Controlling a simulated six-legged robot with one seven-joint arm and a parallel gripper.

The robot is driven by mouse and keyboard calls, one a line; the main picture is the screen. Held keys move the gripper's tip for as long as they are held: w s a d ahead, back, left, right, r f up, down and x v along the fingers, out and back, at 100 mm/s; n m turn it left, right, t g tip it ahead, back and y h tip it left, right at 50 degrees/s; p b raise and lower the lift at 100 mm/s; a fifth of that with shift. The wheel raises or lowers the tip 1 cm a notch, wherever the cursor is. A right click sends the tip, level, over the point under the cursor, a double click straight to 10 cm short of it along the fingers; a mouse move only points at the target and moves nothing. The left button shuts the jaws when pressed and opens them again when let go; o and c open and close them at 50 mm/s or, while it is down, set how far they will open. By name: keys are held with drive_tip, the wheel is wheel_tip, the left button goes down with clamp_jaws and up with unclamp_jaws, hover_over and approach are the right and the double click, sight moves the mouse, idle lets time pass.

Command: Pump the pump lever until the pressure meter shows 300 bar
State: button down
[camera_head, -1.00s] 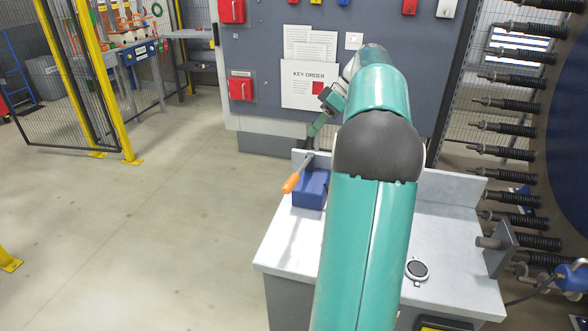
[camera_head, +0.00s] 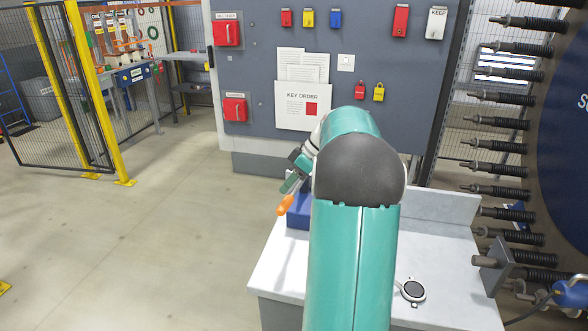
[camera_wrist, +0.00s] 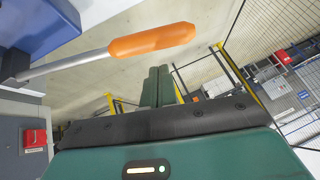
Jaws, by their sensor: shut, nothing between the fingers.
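The pump is a blue box (camera_head: 298,220) on the left rear of the grey bench, partly hidden by my arm. Its lever has an orange handle (camera_head: 284,205) and points up and out to the left. In the wrist view the orange handle (camera_wrist: 152,42) and its metal rod cross the upper picture, with the blue pump body (camera_wrist: 38,22) at top left. My gripper (camera_head: 291,184) is just above the handle in the head view. In the wrist view its fingers (camera_wrist: 161,76) are together and empty, apart from the handle. I cannot make out a pressure reading.
A round dark-faced disc (camera_head: 412,291) lies on the bench (camera_head: 440,258) at right. A metal bracket (camera_head: 492,262) stands at the bench's right edge. Behind is a grey panel (camera_head: 250,60) with red boxes and padlocks. The floor at left is clear.

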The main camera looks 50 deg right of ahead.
drive_tip(key=shift+s+a+f, duration=0.1)
drive_tip(key=shift+s+f, duration=0.05)
drive_tip(key=shift+f, duration=0.3)
drive_tip(key=shift+s+a+f, duration=0.1)
drive_tip(key=shift+s+f, duration=0.05)
drive_tip(key=shift+f, duration=0.3)
